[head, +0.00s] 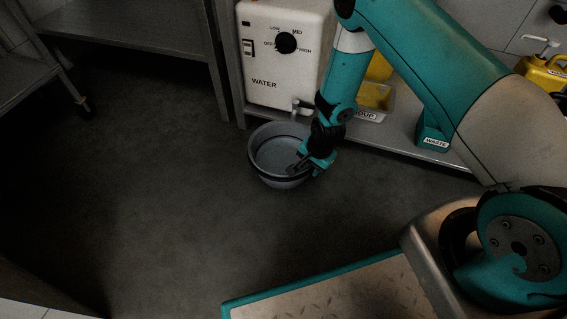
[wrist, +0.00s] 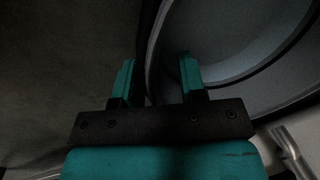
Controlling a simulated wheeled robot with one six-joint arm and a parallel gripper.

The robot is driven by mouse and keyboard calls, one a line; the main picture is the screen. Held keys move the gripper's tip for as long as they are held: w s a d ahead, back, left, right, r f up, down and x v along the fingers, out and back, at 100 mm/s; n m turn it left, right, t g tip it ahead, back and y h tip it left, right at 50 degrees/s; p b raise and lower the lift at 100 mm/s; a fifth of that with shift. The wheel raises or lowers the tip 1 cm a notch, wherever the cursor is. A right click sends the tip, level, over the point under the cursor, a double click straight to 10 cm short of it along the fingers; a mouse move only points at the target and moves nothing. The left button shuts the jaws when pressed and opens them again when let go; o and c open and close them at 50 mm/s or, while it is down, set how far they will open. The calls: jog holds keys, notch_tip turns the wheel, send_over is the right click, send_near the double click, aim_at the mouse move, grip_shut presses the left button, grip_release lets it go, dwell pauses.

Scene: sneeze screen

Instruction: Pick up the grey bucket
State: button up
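The grey bucket (head: 268,150) stands upright on the floor in the head view, close to the front of the water heater's shelf. My gripper (head: 298,168) is at its near right rim, pointing down. In the wrist view the bucket (wrist: 240,45) fills the upper right. The two teal fingers of my gripper (wrist: 157,62) are apart, with the bucket's dark rim between them. One finger is outside the bucket and the other is over its inside. A gap shows between the rim and the inner finger. The near right part of the bucket is hidden by my gripper in the head view.
A white water heater (head: 285,75) with a dial and tap (head: 300,106) stands just behind the bucket. The floor (head: 170,190) left of the bucket is clear.

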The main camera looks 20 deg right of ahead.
jog(key=shift+f, duration=0.15)
grip_shut()
jog(key=shift+w, duration=0.1)
jog(key=shift+w+a, duration=0.1)
dwell(1.2)
